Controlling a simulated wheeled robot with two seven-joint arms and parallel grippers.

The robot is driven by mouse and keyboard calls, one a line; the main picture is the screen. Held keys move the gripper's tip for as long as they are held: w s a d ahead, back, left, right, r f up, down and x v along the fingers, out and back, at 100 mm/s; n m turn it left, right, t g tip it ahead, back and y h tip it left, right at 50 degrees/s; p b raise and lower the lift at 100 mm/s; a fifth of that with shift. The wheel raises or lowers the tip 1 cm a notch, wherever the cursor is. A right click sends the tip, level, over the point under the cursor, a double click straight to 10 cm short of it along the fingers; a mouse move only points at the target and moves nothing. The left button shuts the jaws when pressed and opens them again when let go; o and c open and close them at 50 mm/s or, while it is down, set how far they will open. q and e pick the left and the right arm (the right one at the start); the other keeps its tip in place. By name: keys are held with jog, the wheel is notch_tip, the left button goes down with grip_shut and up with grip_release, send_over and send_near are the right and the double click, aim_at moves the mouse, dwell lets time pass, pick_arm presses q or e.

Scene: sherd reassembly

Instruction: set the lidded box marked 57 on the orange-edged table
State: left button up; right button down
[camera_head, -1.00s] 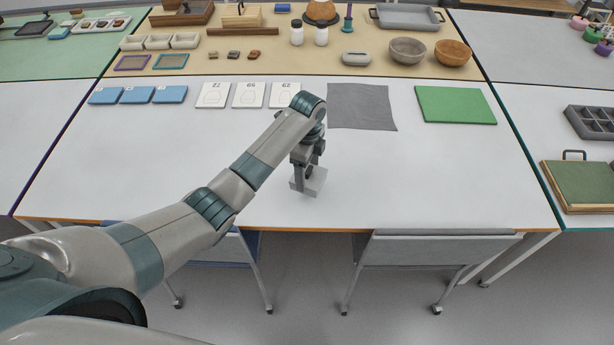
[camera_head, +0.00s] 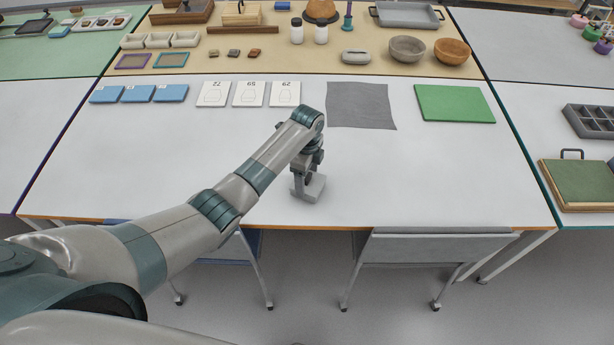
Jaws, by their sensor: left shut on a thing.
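My left gripper (camera_head: 306,177) points down over the front middle of the white orange-edged table (camera_head: 420,185). It is shut on a small light grey box (camera_head: 315,189), which is partly hidden by the fingers. The box is at or very near the tabletop, close to the front edge; I cannot tell whether it touches. No number on the box can be read from here. My right gripper is not in view.
Blue boxes (camera_head: 137,94), white numbered cards (camera_head: 249,94), a grey cloth (camera_head: 360,105) and a green mat (camera_head: 455,103) lie along the table's back. The tabletop right of my gripper is clear. Chairs (camera_head: 437,246) stand at the front edge.

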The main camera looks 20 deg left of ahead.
pick_arm(q)
jog(key=shift+f, duration=0.1)
jog(key=o, duration=1.1)
jog(key=shift+r, duration=0.2)
notch_tip(320, 180, up, 12)
jog(key=shift+f+b, duration=0.1)
jog(key=shift+b, duration=1.05)
